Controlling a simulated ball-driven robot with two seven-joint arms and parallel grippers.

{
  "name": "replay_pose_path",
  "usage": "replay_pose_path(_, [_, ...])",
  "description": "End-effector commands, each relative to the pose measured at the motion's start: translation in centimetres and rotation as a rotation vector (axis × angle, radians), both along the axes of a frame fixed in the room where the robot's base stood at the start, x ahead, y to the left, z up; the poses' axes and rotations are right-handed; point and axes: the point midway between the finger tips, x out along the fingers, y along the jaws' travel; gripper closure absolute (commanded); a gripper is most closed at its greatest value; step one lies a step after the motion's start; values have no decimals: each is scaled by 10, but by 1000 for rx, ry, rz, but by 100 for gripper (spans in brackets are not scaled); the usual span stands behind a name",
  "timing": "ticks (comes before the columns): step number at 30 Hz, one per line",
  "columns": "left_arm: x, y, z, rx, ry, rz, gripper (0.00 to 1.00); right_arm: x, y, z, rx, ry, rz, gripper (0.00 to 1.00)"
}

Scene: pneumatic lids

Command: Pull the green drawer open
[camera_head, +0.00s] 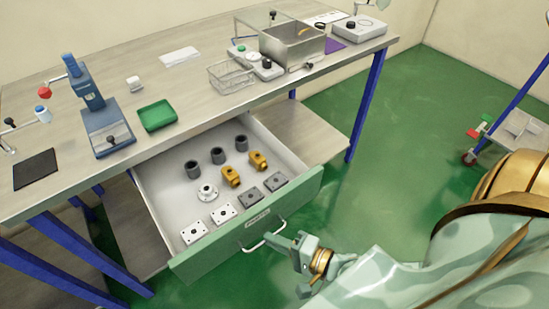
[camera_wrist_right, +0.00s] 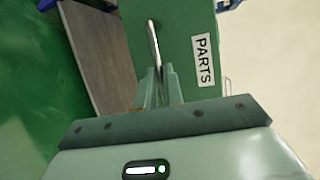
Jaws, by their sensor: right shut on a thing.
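The green drawer (camera_head: 195,262) stands pulled out from under the workbench, with its inside in plain view. Its front carries a light bar handle (camera_head: 262,240) and a label that reads PARTS in the right wrist view (camera_wrist_right: 203,60). My right gripper (camera_head: 276,237) is at the drawer front, shut on the handle. In the right wrist view its fingers (camera_wrist_right: 157,88) close around the handle bar (camera_wrist_right: 154,45). In the drawer lie several dark cylinders, yellow fittings (camera_head: 231,176), a white flanged part and flat square plates (camera_head: 222,213). My left gripper is not in view.
The workbench (camera_head: 190,85) holds a blue press (camera_head: 104,125), a green tray (camera_head: 158,115), a wire basket (camera_head: 231,76) and a metal box (camera_head: 292,44). Blue legs (camera_head: 365,105) support it. A cart (camera_head: 520,130) stands at the right. The green floor between is clear.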

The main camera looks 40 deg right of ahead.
Motion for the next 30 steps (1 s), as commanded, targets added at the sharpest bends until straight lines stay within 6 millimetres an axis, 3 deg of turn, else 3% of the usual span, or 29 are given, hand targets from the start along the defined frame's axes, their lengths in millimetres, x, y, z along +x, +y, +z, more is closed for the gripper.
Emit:
replay_pose_path(2, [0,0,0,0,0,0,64,-1,0,-1,-1,3,1,100])
replay_pose_path(3, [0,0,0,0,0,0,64,-1,0,-1,-1,3,1,86])
replay_pose_path(5, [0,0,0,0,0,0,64,0,0,-1,-1,3,1,70])
replay_pose_path(22, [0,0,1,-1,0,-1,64,-4,-2,1,-1,2,0,70])
replay_pose_path(26, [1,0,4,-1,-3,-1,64,-22,-10,5,-3,4,2,70])
replay_pose_path(30, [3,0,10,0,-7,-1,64,-55,-25,12,-4,6,4,70])
